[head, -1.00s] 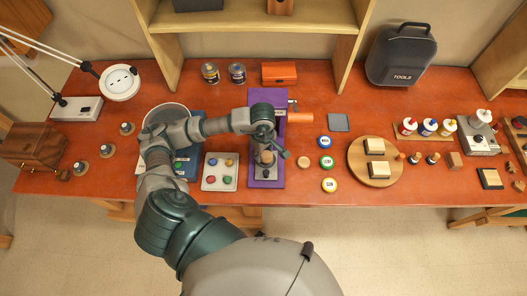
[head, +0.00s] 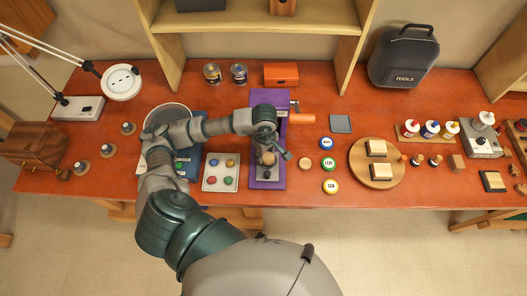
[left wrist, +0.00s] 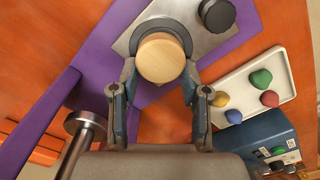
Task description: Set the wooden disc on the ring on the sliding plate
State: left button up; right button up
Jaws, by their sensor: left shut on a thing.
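My left gripper (left wrist: 160,80) is shut on the pale wooden disc (left wrist: 162,60), with one finger on each side of it. In the head view the left gripper (head: 267,148) is above the purple base (head: 267,97), and the disc is partly hidden by the hand. In the left wrist view the grey sliding plate (left wrist: 203,45) lies on the purple base under the disc. A dark ring (left wrist: 152,25) shows at the disc's far edge; the disc covers most of it. I cannot tell whether disc and ring touch. A black knob (left wrist: 217,14) stands on the plate. My right gripper is out of view.
A pale tray (head: 206,187) with several coloured pieces lies left of the base, beside a blue box (left wrist: 265,137). Labelled round lids (head: 327,163) and a round wooden board (head: 358,174) stand farther right.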

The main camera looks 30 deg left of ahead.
pick_arm(q)
jog(key=shift+a+f, duration=0.1)
jog(key=shift+a, duration=0.2)
jog(key=shift+d, duration=1.2)
jog(key=shift+a, duration=0.5)
jog(key=shift+a+f+b, duration=0.15)
jog(key=shift+a+b, duration=0.15)
jog(key=shift+b, duration=0.2)
jog(key=shift+f+b, duration=0.1)
jog(key=shift+b, duration=0.25)
jog(key=shift+a, duration=0.15)
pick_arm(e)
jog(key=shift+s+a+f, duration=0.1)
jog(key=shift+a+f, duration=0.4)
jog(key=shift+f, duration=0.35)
